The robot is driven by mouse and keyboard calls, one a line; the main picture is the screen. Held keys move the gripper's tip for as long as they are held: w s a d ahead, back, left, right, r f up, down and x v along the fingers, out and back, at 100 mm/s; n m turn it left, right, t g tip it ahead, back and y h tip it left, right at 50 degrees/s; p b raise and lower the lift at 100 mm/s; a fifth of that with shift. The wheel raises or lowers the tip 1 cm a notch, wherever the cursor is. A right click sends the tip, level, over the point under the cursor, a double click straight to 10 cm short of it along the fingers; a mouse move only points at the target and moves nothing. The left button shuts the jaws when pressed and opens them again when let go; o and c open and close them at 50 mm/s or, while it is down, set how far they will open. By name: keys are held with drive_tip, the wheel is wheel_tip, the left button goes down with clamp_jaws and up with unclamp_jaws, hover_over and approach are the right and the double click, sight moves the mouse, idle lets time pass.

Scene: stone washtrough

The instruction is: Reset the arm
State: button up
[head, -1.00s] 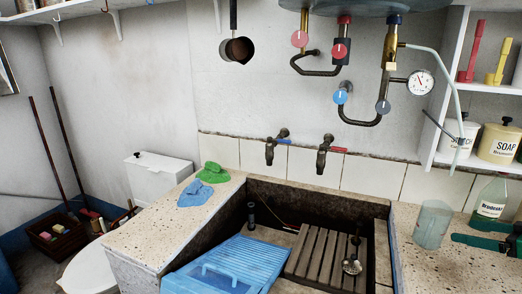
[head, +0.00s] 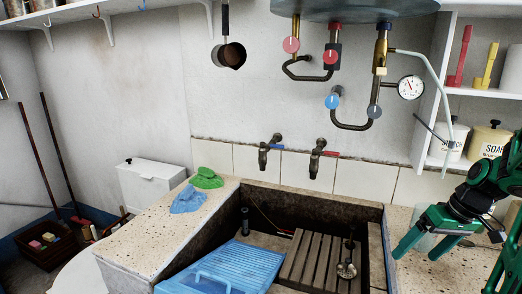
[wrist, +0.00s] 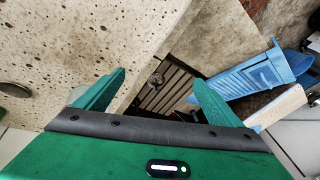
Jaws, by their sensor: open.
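My gripper (head: 424,252) is at the right of the head view, over the speckled stone counter (head: 418,282) to the right of the sunken trough. Its two green fingers are spread apart with nothing between them. My arm rises from it toward the right edge. In the wrist view, my gripper (wrist: 159,80) points its open fingers down toward the trough, with the wooden slatted rack (wrist: 172,90) below and beyond the fingertips. The clear beaker on the right counter is mostly hidden behind my gripper in the head view.
A blue ribbed washboard (head: 235,268) and the slatted rack (head: 312,258) lie in the trough. Blue (head: 188,200) and green (head: 207,179) cloths lie on the left ledge. Two taps and pipework with a gauge (head: 410,87) project from the wall. Shelves with a soap tin (head: 488,142) stand at right.

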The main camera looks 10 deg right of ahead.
drive_tip(key=s+a+r+m+g+h, duration=0.1)
drive_tip(key=s+a+r+m, duration=0.1)
drive_tip(key=s+a, duration=0.3)
drive_tip(key=s+a+r+m+g+h, duration=0.1)
drive_tip(key=s+a+r+m+g, duration=0.1)
drive_tip(key=s+a, duration=0.3)
drive_tip(key=shift+s+m, duration=0.6)
drive_tip(key=shift+s, duration=1.65)
drive_tip(key=shift+a, duration=0.1)
drive_tip(key=shift+w+f, duration=0.2)
drive_tip(key=shift+w, duration=0.5)
drive_tip(key=shift+s, duration=0.1)
